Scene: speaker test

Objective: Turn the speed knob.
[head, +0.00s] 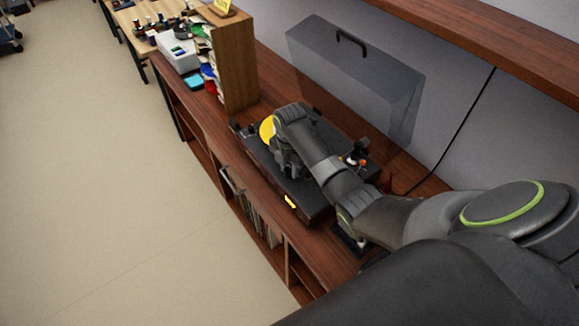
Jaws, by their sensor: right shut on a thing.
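A dark turntable (262,160) sits on the brown wooden shelf top, with its clear grey dust cover (355,75) raised behind it. Part of a yellow disc (267,130) shows on the turntable, left of my wrist. My right arm reaches in from the right, and my right gripper (291,170) points down over the turntable, shut on the speed knob. The knob itself is hidden behind the gripper and wrist. My left gripper is not in view.
The tonearm parts (358,152) stand at the turntable's right, near my forearm. A wooden divider (233,60) rises to the left. A white box (178,52) and small bottles lie beyond it. A shelf board (480,40) hangs above.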

